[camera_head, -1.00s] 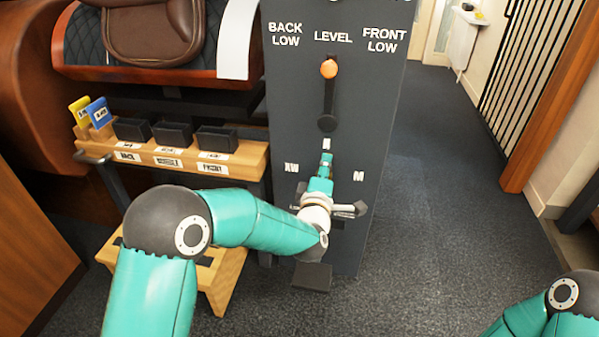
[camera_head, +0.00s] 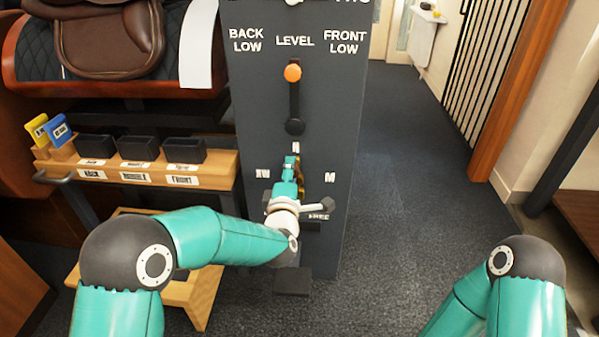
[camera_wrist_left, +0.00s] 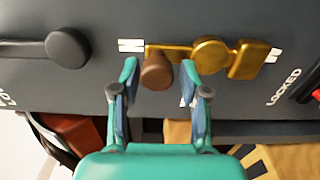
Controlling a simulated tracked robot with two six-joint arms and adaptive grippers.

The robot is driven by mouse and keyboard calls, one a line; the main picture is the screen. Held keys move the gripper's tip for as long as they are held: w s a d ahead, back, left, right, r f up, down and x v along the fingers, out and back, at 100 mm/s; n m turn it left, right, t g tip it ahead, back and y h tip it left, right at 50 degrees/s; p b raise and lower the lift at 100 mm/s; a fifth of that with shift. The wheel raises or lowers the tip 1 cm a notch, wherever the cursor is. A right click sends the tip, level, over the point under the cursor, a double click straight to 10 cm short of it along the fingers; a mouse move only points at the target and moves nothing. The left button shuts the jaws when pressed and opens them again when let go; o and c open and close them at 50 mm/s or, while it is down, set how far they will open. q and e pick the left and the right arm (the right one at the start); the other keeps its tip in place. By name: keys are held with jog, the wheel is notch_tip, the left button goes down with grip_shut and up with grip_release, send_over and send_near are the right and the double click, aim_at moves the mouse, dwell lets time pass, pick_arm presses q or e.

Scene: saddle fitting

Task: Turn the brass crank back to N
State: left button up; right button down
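The brass crank (camera_wrist_left: 210,54) is on the dark panel (camera_head: 345,110). In the left wrist view its arm points left, with its end close to a white mark (camera_wrist_left: 131,45), which appears to be the N. Its brown knob (camera_wrist_left: 157,72) stands between the fingertips of my left gripper (camera_wrist_left: 158,82). The fingers are apart, with a visible gap on each side of the knob. In the head view my left gripper (camera_head: 291,165) is just below the N label (camera_head: 296,147) and hides most of the crank. My right gripper is out of view; only part of that arm shows.
Above the crank is a lever with an orange knob (camera_head: 292,73) under LEVEL. A wooden shelf (camera_head: 215,165) with black bins stands left of the panel, near my left arm. A LOCKED label (camera_wrist_left: 284,87) and a red part lie at the wrist view's right. Carpet is clear on the right.

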pick_arm(q)
jog(key=shift+o, duration=0.2)
jog(key=shift+d, duration=0.1)
jog(key=s+a, duration=0.1)
jog(key=s, duration=1.1)
